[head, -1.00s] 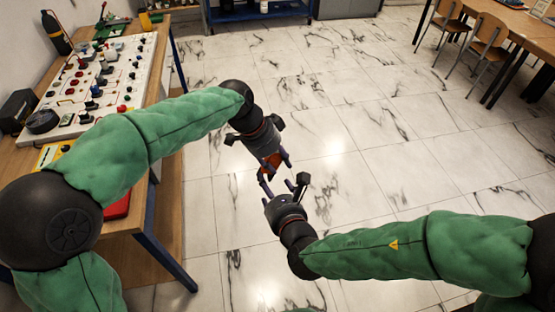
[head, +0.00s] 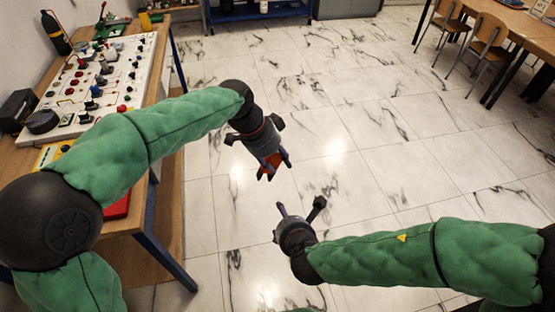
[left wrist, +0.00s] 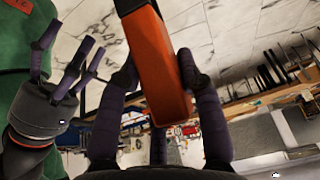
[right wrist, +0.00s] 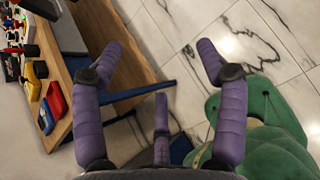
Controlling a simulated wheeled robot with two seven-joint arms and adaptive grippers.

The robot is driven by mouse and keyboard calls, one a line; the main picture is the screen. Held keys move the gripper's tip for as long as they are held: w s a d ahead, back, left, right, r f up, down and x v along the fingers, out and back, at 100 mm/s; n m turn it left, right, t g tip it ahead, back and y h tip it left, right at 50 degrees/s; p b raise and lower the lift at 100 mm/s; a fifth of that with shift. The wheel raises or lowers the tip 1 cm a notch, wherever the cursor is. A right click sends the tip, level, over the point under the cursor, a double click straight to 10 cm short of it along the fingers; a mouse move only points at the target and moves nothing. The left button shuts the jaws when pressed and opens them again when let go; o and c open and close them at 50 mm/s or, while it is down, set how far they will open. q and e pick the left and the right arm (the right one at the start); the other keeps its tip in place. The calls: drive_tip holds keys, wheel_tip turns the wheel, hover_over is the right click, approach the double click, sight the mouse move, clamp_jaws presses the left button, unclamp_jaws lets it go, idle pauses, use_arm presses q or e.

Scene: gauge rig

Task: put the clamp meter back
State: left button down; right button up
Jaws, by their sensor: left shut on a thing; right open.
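The clamp meter (head: 266,165), orange with a black part, is held in my left gripper (head: 274,172) over the floor, to the right of the workbench. In the left wrist view the clamp meter (left wrist: 158,68) sits between the purple fingers, its far end beyond the top edge. My right gripper (head: 298,208) is open and empty, lower and nearer, apart from the clamp meter. Its spread fingers also show at the left of the left wrist view (left wrist: 72,70). Nothing is between its fingers in the right wrist view (right wrist: 160,60).
The wooden workbench (head: 162,75) at left carries a white panel (head: 128,65) with several knobs and plugs. A yellow device (head: 48,156) and a red item (head: 117,207) lie near its front end. A blue bench leg (head: 165,258) stands below. The marble floor (head: 370,200) is clear.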

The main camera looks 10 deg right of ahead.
drive_tip(key=s+a+f+m+g+y, duration=0.2)
drive_tip(key=s+f+m+g, duration=0.25)
drive_tip(key=f+m, duration=0.45)
drive_tip(key=s+a+f+m+g+y, duration=0.1)
drive_tip(key=s+a+f+m+g, duration=0.1)
drive_tip(key=s+f+m+g, duration=0.5)
drive_tip(key=w+d+f+m+t, duration=0.1)
drive_tip(key=w+f+m, duration=0.1)
drive_tip(key=f+m, duration=0.5)
drive_tip(key=w+d+f+m+t+y, duration=0.1)
drive_tip(key=w+f+m, duration=0.1)
drive_tip(key=f+m, duration=0.6)
drive_tip(key=m, duration=0.4)
drive_tip(key=shift+w+d+f, duration=0.15)
drive_tip(key=shift+w+d, duration=0.2)
drive_tip(key=shift+w, duration=0.05)
drive_tip(key=shift+t, duration=0.25)
